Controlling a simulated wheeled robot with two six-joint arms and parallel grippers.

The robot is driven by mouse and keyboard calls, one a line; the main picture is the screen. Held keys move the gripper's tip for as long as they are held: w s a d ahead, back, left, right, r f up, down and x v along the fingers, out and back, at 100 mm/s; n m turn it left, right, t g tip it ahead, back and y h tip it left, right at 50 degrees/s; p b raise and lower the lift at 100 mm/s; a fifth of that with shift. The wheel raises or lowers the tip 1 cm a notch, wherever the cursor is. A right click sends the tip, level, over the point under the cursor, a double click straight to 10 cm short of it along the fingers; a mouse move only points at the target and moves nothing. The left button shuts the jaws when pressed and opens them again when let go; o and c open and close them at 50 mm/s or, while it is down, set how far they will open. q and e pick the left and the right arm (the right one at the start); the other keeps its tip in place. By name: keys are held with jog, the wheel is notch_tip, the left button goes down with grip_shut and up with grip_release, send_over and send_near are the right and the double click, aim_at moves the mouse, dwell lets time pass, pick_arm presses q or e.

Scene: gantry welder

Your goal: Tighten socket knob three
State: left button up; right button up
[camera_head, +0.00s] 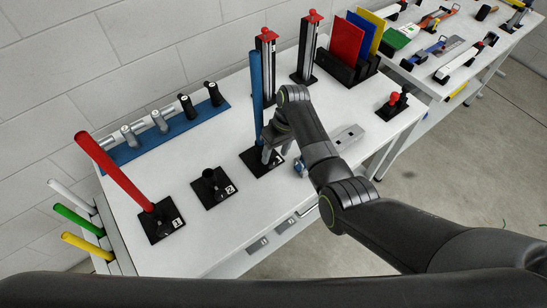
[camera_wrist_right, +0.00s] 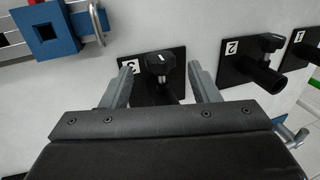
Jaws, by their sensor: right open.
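Socket three is a black square base (camera_head: 252,158) on the white table, with an upright blue rod (camera_head: 256,85) standing in it. In the right wrist view its plate (camera_wrist_right: 176,54) carries a white label 3 and a black knob (camera_wrist_right: 160,63). My right gripper (camera_head: 272,152) is at this socket in the head view. In the right wrist view its two fingers (camera_wrist_right: 162,72) are spread, one on each side of the knob, with gaps to it; contact cannot be seen. The gripper partly hides the base and knob in the head view. My left gripper is out of view.
Socket two (camera_head: 213,187) is empty, and socket one (camera_head: 160,222) holds a tilted red rod (camera_head: 115,172). A blue rack (camera_head: 165,135) with handled tools lies behind. Two red-topped posts and colored panels (camera_head: 347,40) stand at the back. The front table strip is clear.

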aim_at(275, 158)
jog(key=shift+x, duration=1.75)
jog(key=shift+c, duration=0.2)
jog(key=c, duration=0.9)
jog(key=shift+w, duration=0.1)
jog(key=shift+w+d+f+g+y+b, duration=0.15)
jog(key=shift+f+g+y+b, duration=0.15)
jog(key=shift+g+y+b, duration=0.65)
jog(key=y+b, duration=0.1)
jog(key=b, duration=0.1)
jog(key=g+y+b, duration=0.1)
jog(key=y+b, duration=0.1)
jog(key=b, duration=0.1)
jog(key=shift+d+f+g, duration=0.15)
jog(key=shift+g, duration=0.1)
jog(key=shift+g+y+b, duration=0.3)
jog(key=shift+y+b, duration=0.05)
jog(key=shift+b, duration=0.55)
jog(key=shift+r, duration=0.25)
